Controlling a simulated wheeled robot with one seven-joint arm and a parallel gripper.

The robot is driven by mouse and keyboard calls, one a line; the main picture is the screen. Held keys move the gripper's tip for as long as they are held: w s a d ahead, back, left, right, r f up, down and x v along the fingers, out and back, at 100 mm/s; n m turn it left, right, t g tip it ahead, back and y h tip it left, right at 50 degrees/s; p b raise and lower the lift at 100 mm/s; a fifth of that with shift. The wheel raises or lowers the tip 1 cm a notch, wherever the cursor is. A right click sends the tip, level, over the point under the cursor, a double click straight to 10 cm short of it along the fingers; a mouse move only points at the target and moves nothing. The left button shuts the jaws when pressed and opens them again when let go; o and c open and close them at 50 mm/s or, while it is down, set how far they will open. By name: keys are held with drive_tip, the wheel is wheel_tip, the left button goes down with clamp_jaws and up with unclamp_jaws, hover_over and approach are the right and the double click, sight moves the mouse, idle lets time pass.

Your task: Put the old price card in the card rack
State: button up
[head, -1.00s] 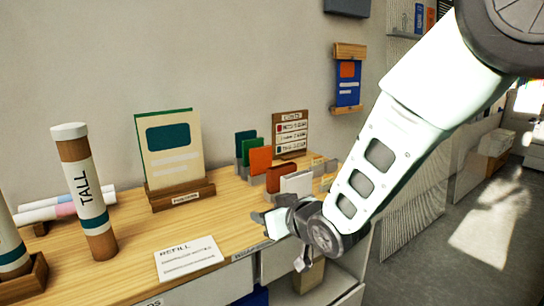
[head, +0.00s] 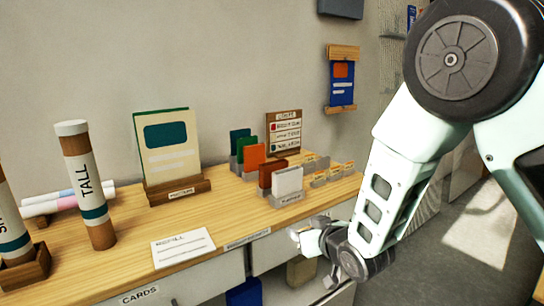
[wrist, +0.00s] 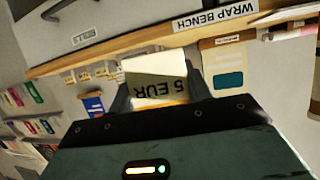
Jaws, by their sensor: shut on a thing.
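My gripper (head: 302,234) is off the bench's front edge, low and to the right in the head view. In the wrist view my gripper (wrist: 160,90) is shut on a pale card marked "5 EUR" (wrist: 155,75), which reads upside down there; I take it for the old price card. In the head view the card is too small to make out. A row of grey holders with green, orange, brown and white cards (head: 288,182) stands on the bench. Small holders with little tickets (head: 330,174) stand to its right. I cannot tell which is the card rack.
The wooden bench (head: 130,262) carries a refill note (head: 184,247), a framed card on a stand (head: 166,140), a list board (head: 285,132) and tubes, one marked TALL (head: 86,185). A drawer label reads CARDS (head: 139,295).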

drive_tip(key=d+f+m+h, duration=0.2)
drive_tip(key=d+f, duration=0.5)
drive_tip(key=d, duration=0.4)
drive_tip(key=s+d+f+m+t+h, duration=0.1)
drive_tip(key=s+d+f+m+h, duration=0.1)
drive_tip(key=d+f, duration=0.35)
drive_tip(key=s+d+f+m+h, duration=0.1)
drive_tip(key=s+d+f+h, duration=0.15)
drive_tip(key=d, duration=0.55)
drive_tip(key=shift+y, duration=0.45)
drive_tip(key=v, duration=0.5)
drive_tip(key=shift+r, duration=0.2)
drive_tip(key=shift+w, duration=0.1)
